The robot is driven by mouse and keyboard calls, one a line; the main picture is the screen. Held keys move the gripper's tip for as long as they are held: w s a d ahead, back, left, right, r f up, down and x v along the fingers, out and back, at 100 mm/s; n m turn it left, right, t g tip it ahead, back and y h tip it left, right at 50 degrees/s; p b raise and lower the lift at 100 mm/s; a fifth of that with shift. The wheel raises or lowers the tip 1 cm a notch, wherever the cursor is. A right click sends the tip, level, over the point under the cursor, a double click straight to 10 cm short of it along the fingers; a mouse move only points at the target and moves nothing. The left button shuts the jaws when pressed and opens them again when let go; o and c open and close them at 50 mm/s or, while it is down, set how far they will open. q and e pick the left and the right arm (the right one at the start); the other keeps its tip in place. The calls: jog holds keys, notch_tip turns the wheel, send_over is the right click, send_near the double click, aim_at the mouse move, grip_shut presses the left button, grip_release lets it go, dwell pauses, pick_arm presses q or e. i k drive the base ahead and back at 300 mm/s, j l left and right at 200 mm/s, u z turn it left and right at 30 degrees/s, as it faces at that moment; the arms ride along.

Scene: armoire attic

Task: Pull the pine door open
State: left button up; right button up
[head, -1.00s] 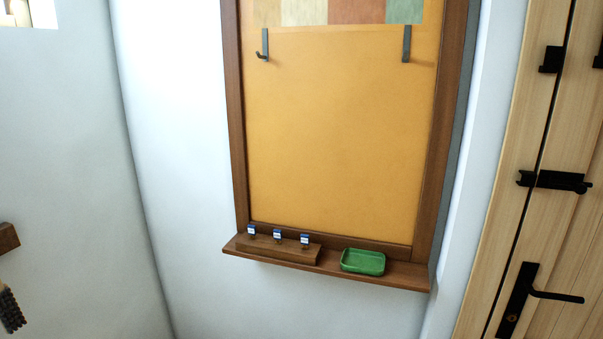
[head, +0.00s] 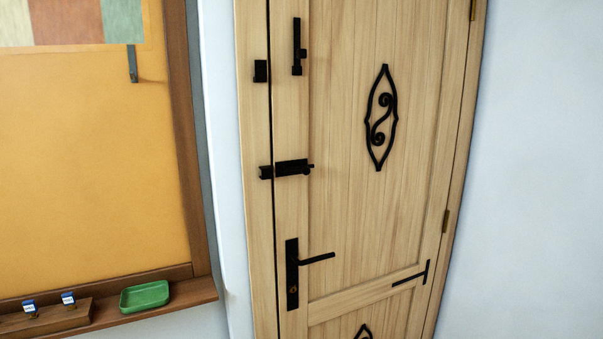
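The pine door (head: 340,210) stands right of the middle in the head view, closed in its pine frame (head: 257,130). A black lever handle (head: 317,259) on a black plate (head: 292,274) is on the door's left side, the lever pointing right. Above it, a black slide bolt (head: 291,168) lies level, close beside a black keeper (head: 265,172) on the frame; I cannot tell if the bolt is engaged. Higher up, a black latch bar (head: 297,48) stands upright, apart from a black catch (head: 260,71) on the frame. Brass hinges (head: 446,220) are on the right edge. Neither gripper is in view.
An orange board (head: 85,180) in a brown wooden frame hangs left of the door. Its ledge (head: 195,292) holds a green dish (head: 145,296) and a wooden block (head: 50,318) with small blue-and-white tags. Plain wall (head: 535,170) is at right. The floor is not visible.

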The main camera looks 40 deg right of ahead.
aim_at(374, 106)
jog(key=k+z, duration=0.1)
jog(key=z, duration=1.05)
jog(key=i+j, duration=0.15)
jog(key=k+l, duration=0.15)
